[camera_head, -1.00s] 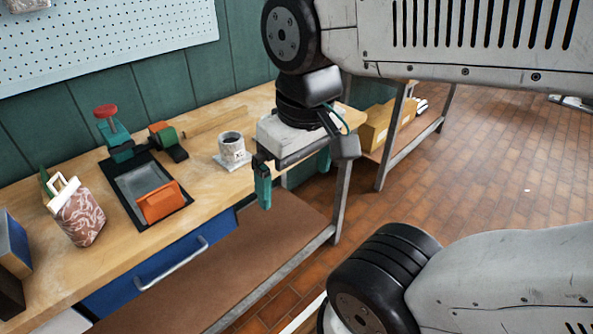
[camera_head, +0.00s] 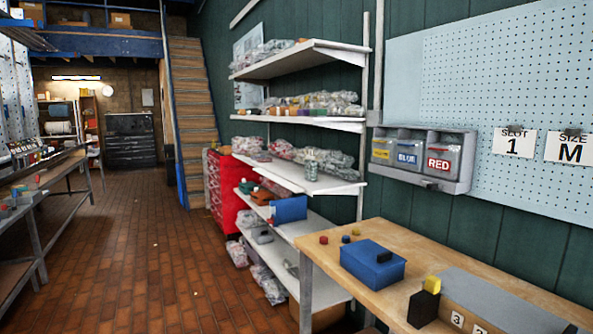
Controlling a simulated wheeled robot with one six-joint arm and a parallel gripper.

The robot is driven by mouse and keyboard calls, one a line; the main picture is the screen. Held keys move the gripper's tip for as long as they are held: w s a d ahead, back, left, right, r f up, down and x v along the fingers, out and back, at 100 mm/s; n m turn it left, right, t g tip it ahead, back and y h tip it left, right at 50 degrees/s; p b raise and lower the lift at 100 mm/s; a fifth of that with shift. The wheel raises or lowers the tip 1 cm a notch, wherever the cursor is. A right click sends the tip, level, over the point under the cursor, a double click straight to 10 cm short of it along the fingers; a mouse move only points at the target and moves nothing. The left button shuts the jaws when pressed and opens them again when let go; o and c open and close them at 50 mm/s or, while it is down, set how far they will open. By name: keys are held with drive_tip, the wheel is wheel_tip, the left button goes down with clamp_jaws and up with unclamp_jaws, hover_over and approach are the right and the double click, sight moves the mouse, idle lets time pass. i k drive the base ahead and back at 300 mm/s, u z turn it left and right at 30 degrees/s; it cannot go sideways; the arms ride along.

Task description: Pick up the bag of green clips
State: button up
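My gripper is not in view. Clear plastic bags lie on the white shelves along the green wall: several on the top shelf (camera_head: 318,61), more on the second shelf (camera_head: 320,122) and on the third shelf (camera_head: 290,176). A small upright clear container or bag (camera_head: 311,165) with greenish contents stands at the front of the third shelf. I cannot tell whether it or any of the bags holds green clips; they are too small and blurred.
A wooden workbench (camera_head: 405,245) at right holds a blue box (camera_head: 372,264) and small blocks. Wall bins (camera_head: 424,155) read yellow, blue and red. A red cabinet (camera_head: 226,190) stands beyond the shelves. Brick floor (camera_head: 165,270) is open at left, beside another bench (camera_head: 35,215).

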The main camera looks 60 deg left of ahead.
sight(310, 164)
drive_tip(key=u, duration=1.85)
drive_tip(key=k, duration=0.6)
drive_tip(key=u, duration=0.7)
drive_tip(key=i, duration=1.4)
drive_tip(key=u, duration=0.7)
drive_tip(key=i, duration=1.95)
drive_tip(key=z, duration=0.4)
drive_tip(key=i, duration=1.1)
drive_tip(key=z, duration=1.65)
drive_tip(key=i, duration=0.9)
drive_tip(key=z, duration=0.75)
